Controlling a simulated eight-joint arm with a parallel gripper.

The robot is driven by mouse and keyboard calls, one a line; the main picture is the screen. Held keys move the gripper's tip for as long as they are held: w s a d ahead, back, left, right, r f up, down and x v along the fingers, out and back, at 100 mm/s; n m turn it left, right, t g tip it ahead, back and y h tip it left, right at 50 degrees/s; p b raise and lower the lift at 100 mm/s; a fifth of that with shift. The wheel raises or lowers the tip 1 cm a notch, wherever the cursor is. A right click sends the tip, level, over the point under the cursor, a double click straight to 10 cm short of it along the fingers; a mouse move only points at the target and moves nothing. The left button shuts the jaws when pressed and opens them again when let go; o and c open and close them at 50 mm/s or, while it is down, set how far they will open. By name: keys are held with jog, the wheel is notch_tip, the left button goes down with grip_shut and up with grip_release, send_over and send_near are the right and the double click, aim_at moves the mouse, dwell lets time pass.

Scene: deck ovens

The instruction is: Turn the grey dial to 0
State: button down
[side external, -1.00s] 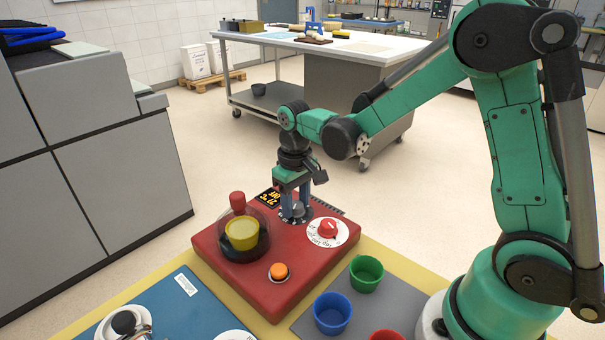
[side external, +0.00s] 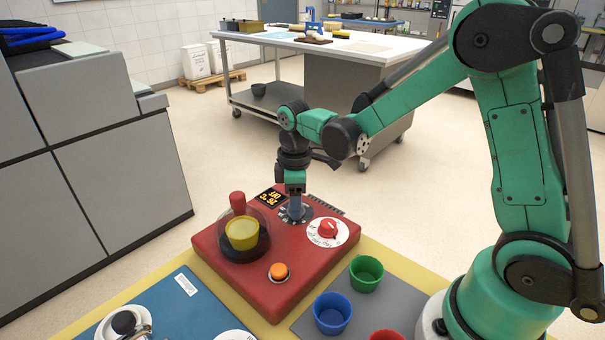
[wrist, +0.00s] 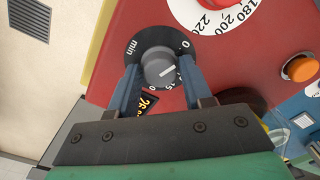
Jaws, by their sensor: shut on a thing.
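The grey dial (wrist: 156,72) sits on a dark round scale (wrist: 150,55) on the red panel (side external: 230,270). In the wrist view its white mark points right and slightly up, below the 0 and above the small numbers. "min" stands at the scale's upper left. My gripper (wrist: 160,74) is shut on the dial, one blue finger on each side. In the side view my gripper (side external: 295,210) points straight down over the scale and hides most of the dial. A small lit display (side external: 272,197) stands beside it; its digits are hard to read.
On the panel are a red dial (side external: 328,229) with a white scale, an orange button (side external: 279,271), and a red-topped clear cover (side external: 238,203) around a yellow part (side external: 242,235). Blue (side external: 332,314) and green (side external: 366,273) cups stand in front of the panel.

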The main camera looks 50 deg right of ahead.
jog(key=shift+n, duration=0.3)
dwell(0.4)
jog(key=shift+c, duration=1.9)
grip_release()
jog(key=shift+r, duration=2.8)
